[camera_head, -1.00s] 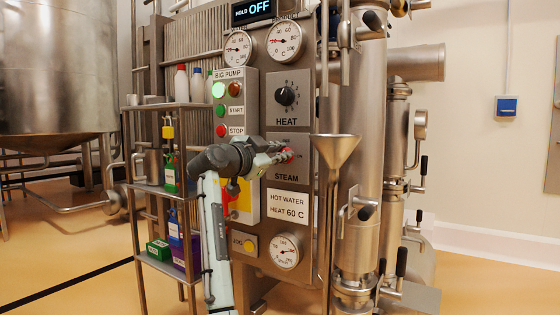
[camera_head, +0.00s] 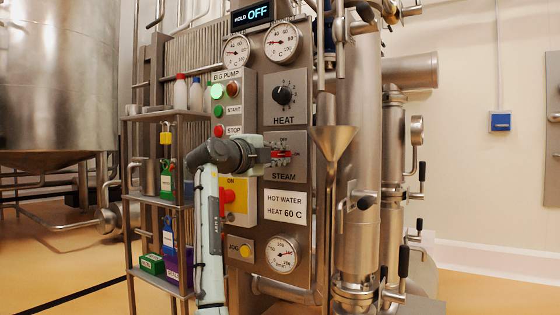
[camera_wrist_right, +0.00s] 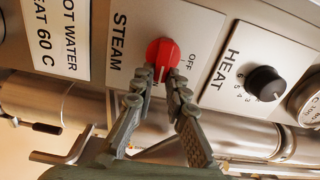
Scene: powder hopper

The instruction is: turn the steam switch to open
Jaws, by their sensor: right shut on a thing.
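The steam switch is a round red knob on the grey STEAM plate (camera_head: 297,168). In the right wrist view the red knob (camera_wrist_right: 162,54) shows clearly, with a white mark pointing down in the picture. The word OFF is to its right there; another label below it is mostly hidden by a finger. My right gripper (camera_head: 283,155) is at the knob, its fingers shut on it. In the right wrist view the gripper (camera_wrist_right: 163,85) has one finger on each side of the knob's lower part. My left gripper is not in view.
The black HEAT knob (camera_head: 284,95) is just above the steam plate. A red button on yellow (camera_head: 228,197) is close to my right forearm. A steel funnel (camera_head: 332,135) stands to the right. A shelf with bottles (camera_head: 155,195) is at the left.

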